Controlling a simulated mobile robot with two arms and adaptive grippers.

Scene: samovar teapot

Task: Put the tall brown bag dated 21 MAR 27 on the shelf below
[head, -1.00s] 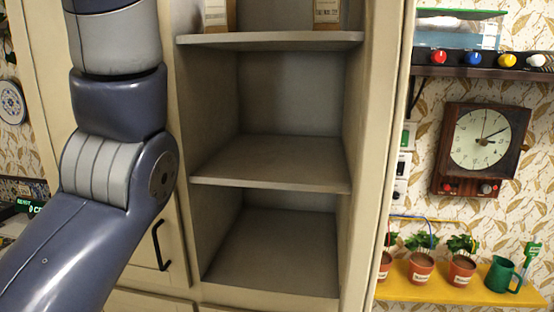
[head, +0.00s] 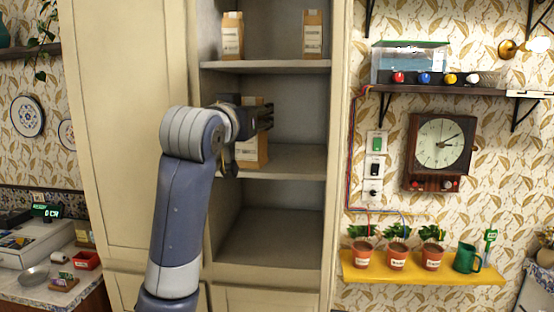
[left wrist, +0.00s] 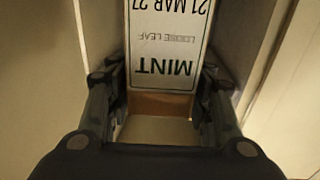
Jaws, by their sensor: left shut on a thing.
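The tall brown bag (head: 250,152) stands upright inside the cabinet at the middle shelf (head: 300,163). I cannot tell whether its base touches the board. In the left wrist view its white label (left wrist: 165,40) reads MINT, LOOSE LEAF and 21 MAR 27, upside down. My left gripper (head: 262,117) is shut on the bag, with a finger on each side of it in the left wrist view (left wrist: 160,95). My arm and gripper hide part of the bag in the head view. My right gripper is not in view.
Two other brown bags, one at left (head: 232,38) and one at right (head: 313,35), stand on the upper shelf (head: 270,67). The right part of the middle shelf is free. The lowest compartment (head: 270,240) is empty. Cabinet side walls border the opening.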

